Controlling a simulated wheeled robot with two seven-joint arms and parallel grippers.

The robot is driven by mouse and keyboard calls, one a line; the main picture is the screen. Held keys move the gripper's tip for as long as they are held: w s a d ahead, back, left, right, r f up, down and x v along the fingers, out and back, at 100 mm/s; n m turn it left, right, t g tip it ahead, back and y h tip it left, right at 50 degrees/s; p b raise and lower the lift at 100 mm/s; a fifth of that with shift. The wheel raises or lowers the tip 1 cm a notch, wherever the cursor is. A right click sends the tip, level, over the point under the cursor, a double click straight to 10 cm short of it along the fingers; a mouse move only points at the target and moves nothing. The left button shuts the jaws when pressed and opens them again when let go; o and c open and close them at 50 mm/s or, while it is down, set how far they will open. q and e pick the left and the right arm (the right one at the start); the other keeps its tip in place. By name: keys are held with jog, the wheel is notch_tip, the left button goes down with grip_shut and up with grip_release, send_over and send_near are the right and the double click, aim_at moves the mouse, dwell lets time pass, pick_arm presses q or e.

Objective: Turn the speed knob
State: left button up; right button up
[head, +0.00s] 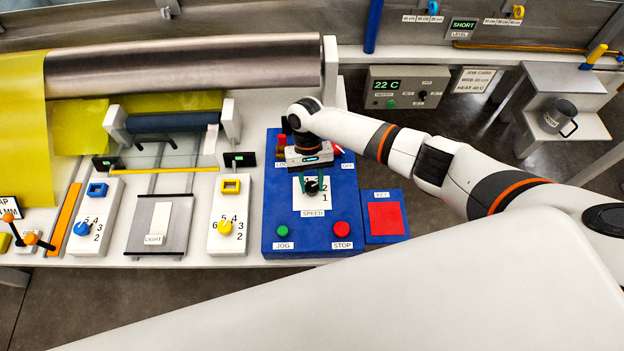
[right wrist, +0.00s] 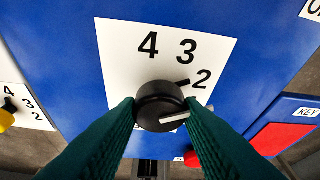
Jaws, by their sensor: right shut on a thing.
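The black speed knob (head: 312,187) sits on a white dial plate marked SPEED on the blue control panel (head: 271,225). In the right wrist view the knob (right wrist: 158,104) is between the two green fingers of my right gripper (right wrist: 160,112), which touch its sides. A small black nub at its edge points toward the 2. A pale bar on the knob points to the right, below the 2. The 4, 3 and 2 are readable; the 1 is mostly hidden by a finger there but shows in the head view. My left gripper is not in view.
A green JOG button (head: 282,231) and a red STOP button (head: 342,229) are at the panel's near edge. A red KEY pad (head: 386,218) lies to its right. A yellow knob (head: 225,227) stands left of the panel. A metal roller (head: 185,67) lies behind.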

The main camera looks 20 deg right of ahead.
jog(key=n, duration=0.1)
jog(key=n+h, duration=0.1)
jog(key=n, duration=0.1)
jog(key=shift+a+r+n+p, duration=0.1)
jog(key=shift+a+n+p, duration=0.05)
jog(key=shift+n+p, duration=0.15)
jog(key=shift+n+t+h+p, duration=0.4)
jog(key=shift+n+h, duration=0.4)
jog(key=shift+n, duration=1)
jog(key=o, duration=1)
jog(key=shift+c, duration=0.2)
jog(key=b+v, duration=0.2)
jog(key=v, duration=1)
